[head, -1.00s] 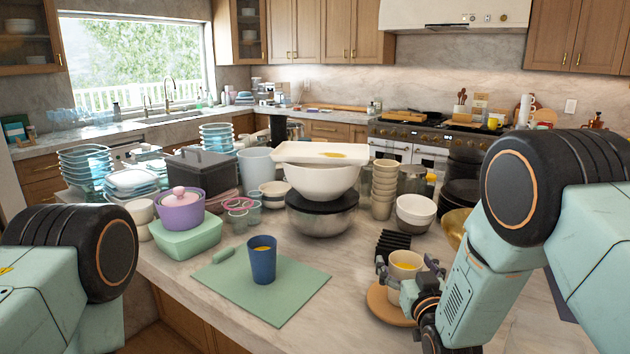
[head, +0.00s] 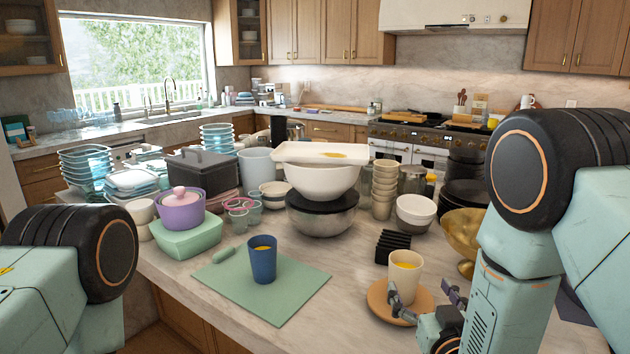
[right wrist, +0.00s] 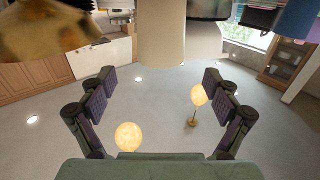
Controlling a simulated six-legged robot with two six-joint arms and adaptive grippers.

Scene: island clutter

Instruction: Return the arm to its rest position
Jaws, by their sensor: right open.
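My right gripper (head: 428,306) is open in the head view, just in front of and to the right of a cream cup (head: 404,283). The cup holds something yellow and stands upright on a round wooden saucer (head: 423,303). In the right wrist view my two right fingers (right wrist: 160,108) are spread wide with nothing between them. The cream cup (right wrist: 160,32) shows beyond them at the top. The upper right arm fills the right side of the head view. Only my left arm shows at the left edge; its gripper is out of the frame.
A brass bowl (head: 464,232) stands close to the right arm. A black rack (head: 392,246) is behind the cup. A blue cup (head: 263,262) stands on a green mat (head: 290,298). Stacked bowls (head: 322,215) and a purple pot (head: 181,213) crowd the island's back.

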